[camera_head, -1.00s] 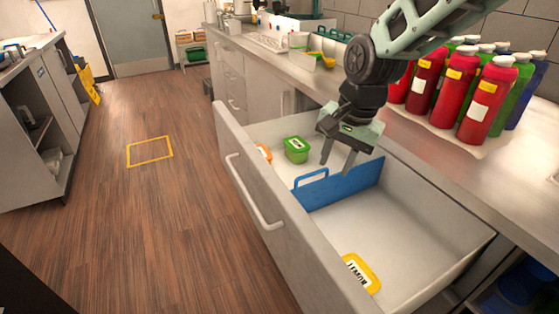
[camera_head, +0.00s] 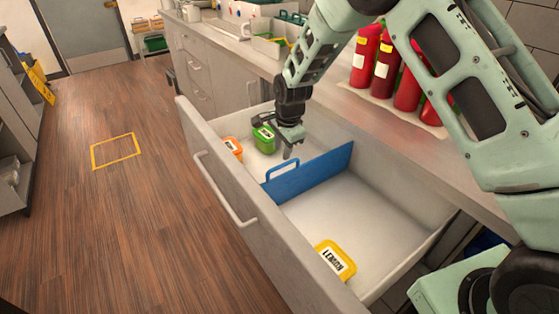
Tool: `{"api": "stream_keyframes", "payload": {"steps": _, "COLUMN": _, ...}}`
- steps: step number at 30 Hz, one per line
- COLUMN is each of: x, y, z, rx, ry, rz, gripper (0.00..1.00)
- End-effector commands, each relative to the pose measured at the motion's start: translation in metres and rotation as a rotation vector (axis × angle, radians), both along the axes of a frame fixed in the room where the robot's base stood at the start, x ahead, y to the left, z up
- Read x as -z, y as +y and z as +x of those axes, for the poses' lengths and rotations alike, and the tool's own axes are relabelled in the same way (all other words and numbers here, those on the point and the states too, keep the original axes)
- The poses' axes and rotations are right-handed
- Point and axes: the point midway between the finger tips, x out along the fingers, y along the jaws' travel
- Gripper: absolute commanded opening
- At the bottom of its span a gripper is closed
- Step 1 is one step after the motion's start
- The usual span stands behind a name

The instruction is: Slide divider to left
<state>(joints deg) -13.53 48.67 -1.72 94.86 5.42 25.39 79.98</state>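The blue divider (camera_head: 312,174) stands upright across the open drawer (camera_head: 222,169). It has a looped handle at its left end and splits the drawer into a far and a near compartment. My gripper (camera_head: 277,138) is low in the far compartment, on the far side of the divider and beside the green-lidded container (camera_head: 263,140). Its fingers look apart, one pointing down near the divider's far face. I cannot tell whether it touches the divider or the green container. An orange-lidded container (camera_head: 233,148) also lies in the far compartment. A yellow container labelled LEMON (camera_head: 335,260) lies in the near compartment.
The countertop (camera_head: 375,118) with red bottles (camera_head: 384,62) runs along the drawer's right side. Boxes stand farther back on it. The near compartment is clear apart from the yellow container. The wooden floor (camera_head: 120,220) is open at left.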

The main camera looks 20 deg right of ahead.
Motion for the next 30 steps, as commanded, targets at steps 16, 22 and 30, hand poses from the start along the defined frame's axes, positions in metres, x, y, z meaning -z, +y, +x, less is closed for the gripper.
{"api": "stream_keyframes", "payload": {"steps": 16, "x": 0.069, "y": 0.004, "z": 0.013, "rx": 0.0, "ry": 0.0, "rz": 0.0, "gripper": 0.34}}
{"api": "stream_keyframes", "payload": {"steps": 22, "x": 0.07, "y": 0.004, "z": 0.013, "rx": 0.0, "ry": 0.0, "rz": 0.0, "gripper": 0.34}}
{"api": "stream_keyframes", "payload": {"steps": 30, "x": 0.07, "y": 0.004, "z": 0.013, "rx": 0.0, "ry": 0.0, "rz": 0.0, "gripper": 0.0}}
